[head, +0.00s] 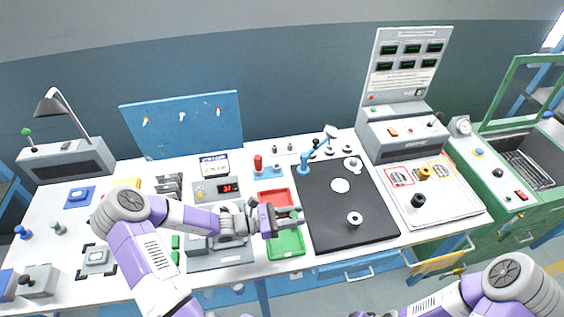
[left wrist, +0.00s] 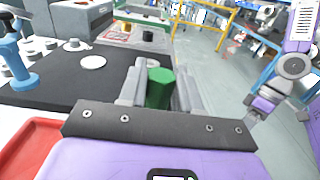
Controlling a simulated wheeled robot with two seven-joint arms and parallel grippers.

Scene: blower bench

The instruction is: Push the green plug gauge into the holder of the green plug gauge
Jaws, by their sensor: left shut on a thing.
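My left gripper (head: 297,216) reaches in from the left and is above the green tray (head: 287,246) near the bench's front edge. In the left wrist view its fingers (left wrist: 160,92) are shut on the green plug gauge (left wrist: 160,88), a green cylinder whose top shows between them. Its lower end is hidden. In the head view I cannot clearly make out the gauge at the fingers. I cannot tell for certain which thing is its holder. My right arm shows at the lower right of the head view, but its gripper does not show clearly.
A black mat (head: 345,222) with a white ring-shaped part (head: 354,218) lies right of the gripper. A red tray (head: 274,198) is behind the green one. A meter with a red display (head: 228,188) stands to the left. A white board (head: 446,199) lies farther right.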

